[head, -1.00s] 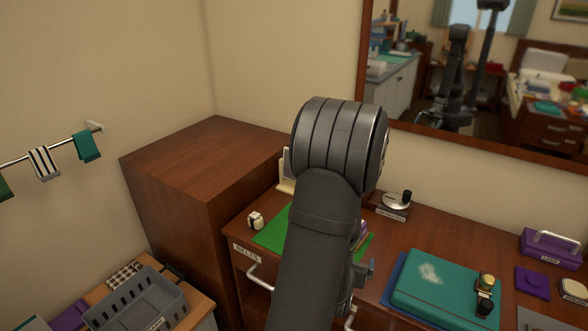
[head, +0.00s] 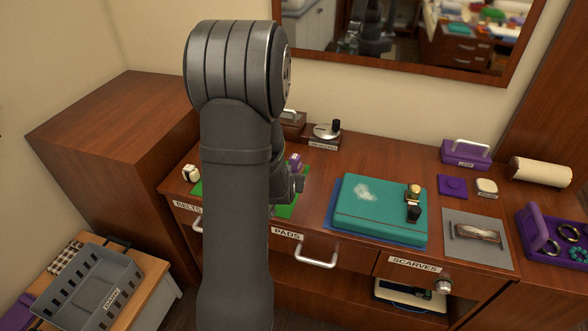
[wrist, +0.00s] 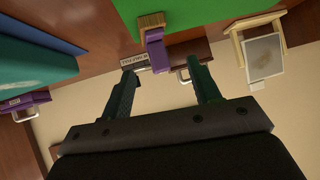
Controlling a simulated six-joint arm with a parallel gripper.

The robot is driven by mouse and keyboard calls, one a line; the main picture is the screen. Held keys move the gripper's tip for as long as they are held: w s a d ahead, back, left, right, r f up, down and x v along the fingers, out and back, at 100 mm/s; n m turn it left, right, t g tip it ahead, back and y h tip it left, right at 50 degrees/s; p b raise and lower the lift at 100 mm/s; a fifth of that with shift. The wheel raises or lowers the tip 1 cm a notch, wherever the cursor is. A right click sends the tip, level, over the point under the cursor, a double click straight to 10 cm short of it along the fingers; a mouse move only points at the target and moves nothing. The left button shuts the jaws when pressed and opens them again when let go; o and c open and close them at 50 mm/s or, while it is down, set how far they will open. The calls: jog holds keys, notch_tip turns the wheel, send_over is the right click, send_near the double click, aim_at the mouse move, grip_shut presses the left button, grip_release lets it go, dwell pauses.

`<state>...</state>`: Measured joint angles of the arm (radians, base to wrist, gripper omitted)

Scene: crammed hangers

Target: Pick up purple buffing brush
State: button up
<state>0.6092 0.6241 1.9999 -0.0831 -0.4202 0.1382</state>
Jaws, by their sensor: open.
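A purple block-like piece with a tan wooden-looking part, probably the buffing brush, stands on the green mat. In the wrist view its purple part (wrist: 155,52) shows just beyond my gripper (wrist: 162,66), between the two fingertips in the picture. The fingers are apart, with nothing held. In the head view the purple piece (head: 295,162) is small and partly hidden by my arm. My gripper (head: 292,186) is mostly hidden there, close to the piece. I cannot tell the exact gap.
The green mat (head: 285,211) lies on the wooden dresser top. A teal folder (head: 375,205) is to its right. A labelled tape-dispenser-like item (head: 324,136) stands behind. A purple handled case (head: 466,152) is at the back right. A mirror (head: 420,35) hangs above.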

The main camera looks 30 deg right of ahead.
aim_at(294, 158)
jog(key=w+d+r+m+g+y, duration=0.25)
jog(key=w+r+g, duration=0.35)
jog(key=r, duration=0.6)
jog(key=x, duration=1.1)
jog(key=s+x, duration=0.1)
jog(key=x, duration=0.5)
jog(key=shift+w+d+f, duration=0.1)
jog(key=shift+d+f, duration=0.15)
jog(key=c, duration=1.1)
